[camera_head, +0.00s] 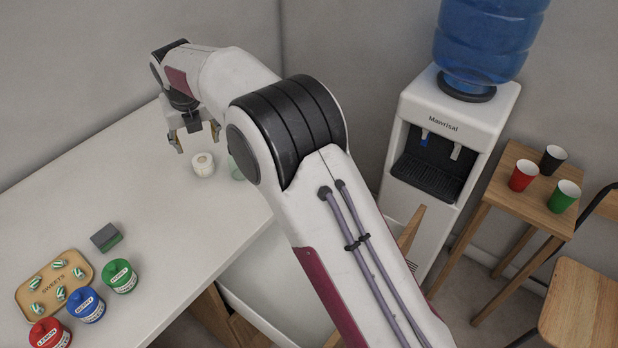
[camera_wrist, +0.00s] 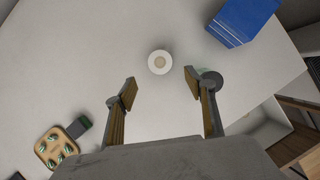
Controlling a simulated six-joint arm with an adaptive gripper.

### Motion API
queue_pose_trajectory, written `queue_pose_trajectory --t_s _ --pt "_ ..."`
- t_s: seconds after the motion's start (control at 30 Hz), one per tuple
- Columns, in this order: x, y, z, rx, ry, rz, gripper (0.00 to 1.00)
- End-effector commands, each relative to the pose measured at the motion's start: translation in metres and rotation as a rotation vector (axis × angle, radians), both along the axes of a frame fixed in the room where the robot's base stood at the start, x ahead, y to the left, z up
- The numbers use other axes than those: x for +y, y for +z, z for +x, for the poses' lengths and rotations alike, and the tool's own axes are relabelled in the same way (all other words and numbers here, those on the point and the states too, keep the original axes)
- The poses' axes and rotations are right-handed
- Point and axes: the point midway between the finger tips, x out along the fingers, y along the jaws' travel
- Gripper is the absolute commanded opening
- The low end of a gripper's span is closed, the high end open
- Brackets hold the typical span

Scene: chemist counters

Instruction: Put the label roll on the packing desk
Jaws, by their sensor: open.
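The label roll (camera_head: 203,164), a small white roll, stands on the white counter near its back edge. In the wrist view the roll (camera_wrist: 160,62) shows from above with a tan core, just beyond the fingertips and roughly centred between them. My gripper (camera_head: 197,140) is open, points down and hangs above the counter by the roll. Its two fingers (camera_wrist: 160,87) are apart with nothing between them. I cannot tell whether any surface in view is the packing desk.
A greenish glass (camera_head: 236,168) stands right of the roll, partly hidden by my arm. A blue box-like stack (camera_wrist: 243,20) lies beyond it. A sweets tray (camera_head: 55,287), a sponge-like block (camera_head: 106,237) and three jars (camera_head: 88,305) stand nearer. A water cooler (camera_head: 447,130) stands right.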

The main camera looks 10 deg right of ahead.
Motion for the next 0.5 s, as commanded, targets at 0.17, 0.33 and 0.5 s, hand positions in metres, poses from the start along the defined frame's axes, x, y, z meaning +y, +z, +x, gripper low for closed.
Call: queue_pose_trajectory --t_s 0.17,0.33,0.5 --pt "-0.003 0.003 -0.001 0.000 -0.013 0.005 0.54" --pt "-0.016 0.016 -0.005 0.007 -0.094 0.035 0.54" --pt "-0.042 0.042 -0.015 0.019 -0.261 0.099 0.54"
